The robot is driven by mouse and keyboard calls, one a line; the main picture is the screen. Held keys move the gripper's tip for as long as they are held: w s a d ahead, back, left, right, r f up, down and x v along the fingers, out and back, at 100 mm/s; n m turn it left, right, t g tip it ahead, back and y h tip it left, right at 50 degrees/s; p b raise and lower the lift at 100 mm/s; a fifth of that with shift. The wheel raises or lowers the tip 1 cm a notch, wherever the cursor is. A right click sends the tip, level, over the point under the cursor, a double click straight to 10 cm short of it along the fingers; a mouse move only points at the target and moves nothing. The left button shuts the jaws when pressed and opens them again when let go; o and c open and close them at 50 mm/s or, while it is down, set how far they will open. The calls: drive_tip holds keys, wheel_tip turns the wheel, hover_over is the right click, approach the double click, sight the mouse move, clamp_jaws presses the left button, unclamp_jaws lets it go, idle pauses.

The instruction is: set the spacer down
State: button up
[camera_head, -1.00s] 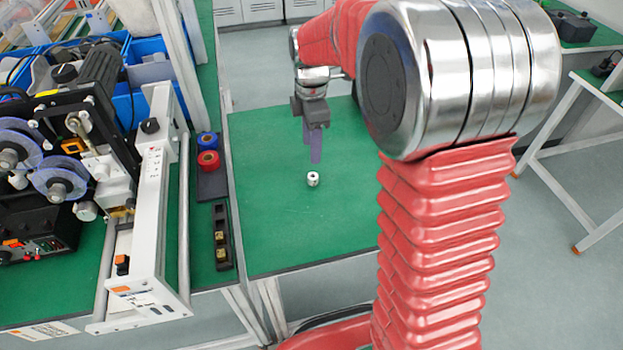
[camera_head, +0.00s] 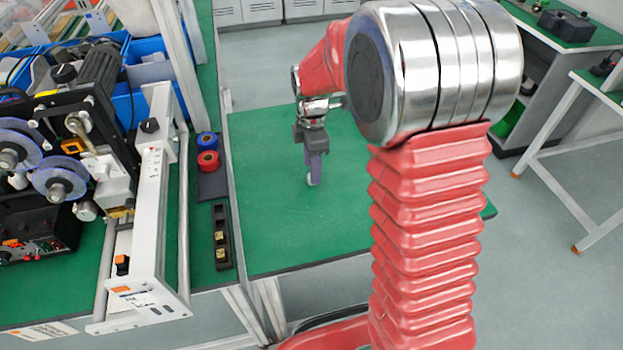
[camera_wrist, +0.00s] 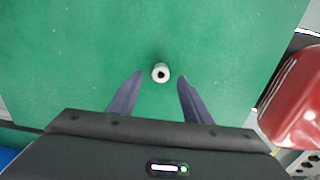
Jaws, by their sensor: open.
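The spacer (camera_wrist: 161,73) is a small white ring with a dark centre hole. It stands upright on the green table top (camera_wrist: 90,50), hole facing up. My gripper (camera_head: 313,182) is open and points down at it. In the wrist view the two purple-grey fingers lie left and right of the spacer, with green showing on both sides, so neither finger appears to touch it. In the head view the fingers hide most of the spacer.
A dark tray with blue and red rolls (camera_head: 208,158) and a narrow black holder (camera_head: 221,237) lie left of the table. A machine with reels (camera_head: 60,185) stands further left. The green top around the spacer is clear.

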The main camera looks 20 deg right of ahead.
drive_tip(key=shift+f, duration=1.35)
drive_tip(key=shift+c, duration=0.6)
clamp_jaws()
